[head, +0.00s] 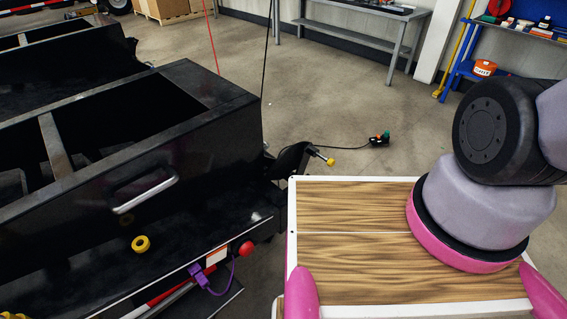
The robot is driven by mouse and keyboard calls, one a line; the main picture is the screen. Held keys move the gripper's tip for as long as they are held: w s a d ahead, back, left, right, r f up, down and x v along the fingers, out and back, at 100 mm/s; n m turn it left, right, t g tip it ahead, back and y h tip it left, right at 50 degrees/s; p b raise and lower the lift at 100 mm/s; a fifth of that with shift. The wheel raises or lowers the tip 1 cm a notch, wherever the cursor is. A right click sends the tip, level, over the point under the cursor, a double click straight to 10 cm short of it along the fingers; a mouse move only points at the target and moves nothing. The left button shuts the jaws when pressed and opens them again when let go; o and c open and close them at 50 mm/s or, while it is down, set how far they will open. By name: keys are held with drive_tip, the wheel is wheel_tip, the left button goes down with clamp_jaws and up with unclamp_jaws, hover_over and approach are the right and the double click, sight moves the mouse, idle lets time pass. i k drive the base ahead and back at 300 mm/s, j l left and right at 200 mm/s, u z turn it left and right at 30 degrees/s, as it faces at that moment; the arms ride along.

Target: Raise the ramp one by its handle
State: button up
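A silver bar handle (147,192) is fixed to the near side face of a large black metal ramp frame (228,128) at the left. The frame has open bays with cross braces and appears to lie low. A second, similar black ramp frame (100,40) lies behind it. I cannot tell from this view which of them is ramp one. My gripper is not in view; only the base part of my arm shows at the right. Nothing of mine touches the handle in this view.
A yellow ring (141,243), a red round light (246,249) and a purple connector (199,277) are on the trailer's near edge. A yellow-tipped lever (329,161) juts out to the right. A corded device (379,139) lies on the open floor. A grey workbench (385,25) stands behind.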

sight(197, 133)
drive_tip(key=u, duration=1.3)
